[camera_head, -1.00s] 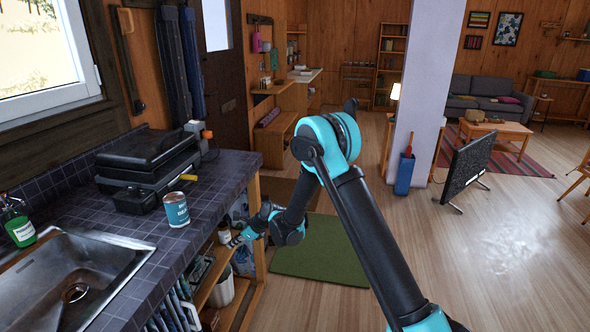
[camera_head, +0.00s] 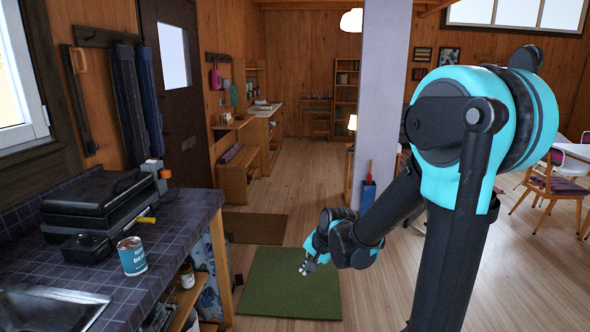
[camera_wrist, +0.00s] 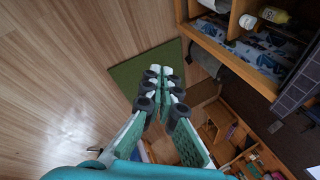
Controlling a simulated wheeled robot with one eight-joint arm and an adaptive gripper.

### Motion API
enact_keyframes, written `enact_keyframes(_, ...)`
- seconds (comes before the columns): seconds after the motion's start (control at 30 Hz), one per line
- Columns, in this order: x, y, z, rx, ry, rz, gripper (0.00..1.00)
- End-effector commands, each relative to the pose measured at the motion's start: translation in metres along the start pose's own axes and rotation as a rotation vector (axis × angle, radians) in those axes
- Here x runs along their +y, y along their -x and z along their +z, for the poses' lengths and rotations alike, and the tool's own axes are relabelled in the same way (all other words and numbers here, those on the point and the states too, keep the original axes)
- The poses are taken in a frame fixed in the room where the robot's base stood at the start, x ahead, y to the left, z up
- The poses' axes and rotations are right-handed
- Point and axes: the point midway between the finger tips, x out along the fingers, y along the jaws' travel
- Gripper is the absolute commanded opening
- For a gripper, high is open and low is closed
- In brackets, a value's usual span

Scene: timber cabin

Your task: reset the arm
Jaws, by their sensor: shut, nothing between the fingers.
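My arm fills the right half of the head view, its elbow raised and its forearm reaching down and left.
The tiled counter (camera_head: 180,232) on the left bears a can (camera_head: 132,256), a black appliance (camera_head: 95,215) and a sink (camera_head: 45,308). Open shelves (camera_wrist: 240,45) lie beneath it. A green mat (camera_head: 275,290) lies on the floor. A pale pillar (camera_head: 385,90) stands behind my arm. Floor between is clear.

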Motion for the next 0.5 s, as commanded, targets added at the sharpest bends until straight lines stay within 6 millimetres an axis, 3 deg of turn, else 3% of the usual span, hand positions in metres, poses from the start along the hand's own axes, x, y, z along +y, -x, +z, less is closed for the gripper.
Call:
enact_keyframes(0.03,0.022,0.013,0.0,0.021,0.052,0.022,0.0)
enact_keyframes(0.3,0.128,0.061,0.017,0.09,0.377,0.161,0.0)
enact_keyframes(0.5,0.183,0.078,0.035,0.099,0.556,0.251,0.0)
